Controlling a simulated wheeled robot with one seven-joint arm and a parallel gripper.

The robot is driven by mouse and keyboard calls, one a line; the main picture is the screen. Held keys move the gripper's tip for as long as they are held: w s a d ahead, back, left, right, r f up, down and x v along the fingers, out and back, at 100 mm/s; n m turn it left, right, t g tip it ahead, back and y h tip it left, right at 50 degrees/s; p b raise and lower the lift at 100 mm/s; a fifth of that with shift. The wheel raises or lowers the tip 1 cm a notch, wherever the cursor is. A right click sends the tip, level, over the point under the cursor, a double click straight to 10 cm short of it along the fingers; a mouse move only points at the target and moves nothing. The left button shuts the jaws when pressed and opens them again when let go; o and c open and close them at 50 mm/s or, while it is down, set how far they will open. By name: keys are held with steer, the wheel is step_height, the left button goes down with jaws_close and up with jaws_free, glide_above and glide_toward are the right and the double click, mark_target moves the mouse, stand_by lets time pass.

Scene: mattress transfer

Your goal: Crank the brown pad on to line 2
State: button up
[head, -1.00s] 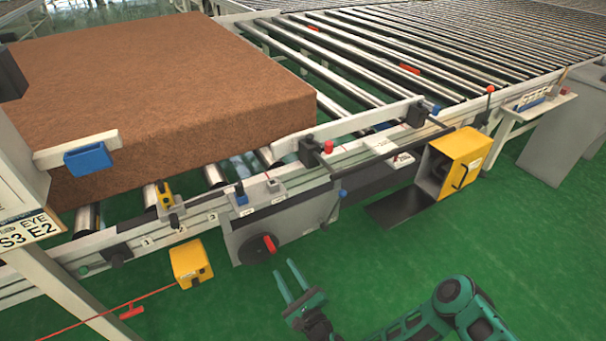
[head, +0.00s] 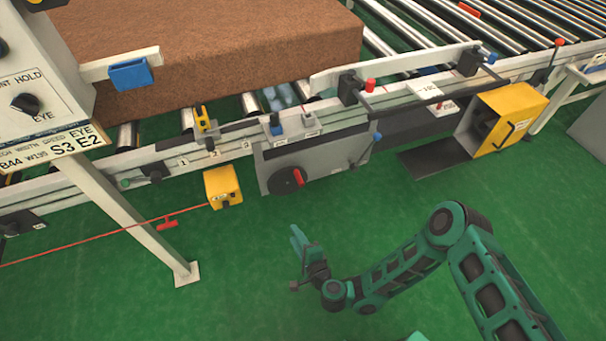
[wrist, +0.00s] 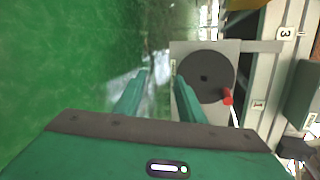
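The brown pad (head: 230,38) lies flat on the rollers at the upper left of the head view. A dark round crank disc (head: 283,182) with a red handle (head: 299,178) is on the grey box at the conveyor's front. The wrist view shows the disc (wrist: 204,78) and red handle (wrist: 228,96) right of centre, beyond the fingers. Small numbered plates (head: 215,153) mark the front rail; line 2 is hard to read. My gripper (head: 297,238) is open and empty in the wrist view (wrist: 160,90), apart from the crank and below it in the head view.
A yellow box (head: 223,187) with a red cord (head: 100,237) hangs left of the crank. A white post (head: 135,215) stands at left, and an open yellow box (head: 508,118) at right. Green floor (head: 250,285) is clear in front.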

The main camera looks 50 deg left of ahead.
step_height(320, 180, down, 2)
steer(key=w+d+n+t, duration=0.1)
steer(key=w+d+n, duration=0.1)
steer(key=n, duration=0.4)
steer(key=n+t+y, duration=0.2)
steer(key=n+y, duration=0.1)
steer(key=n, duration=1.1)
glide_toward(302, 185)
steer(key=a, duration=0.2)
steer(key=x, duration=1)
steer(key=shift+w+a+f, duration=0.1)
steer(key=shift+w+a, duration=0.05)
steer(key=shift+w, duration=0.35)
jaws_close()
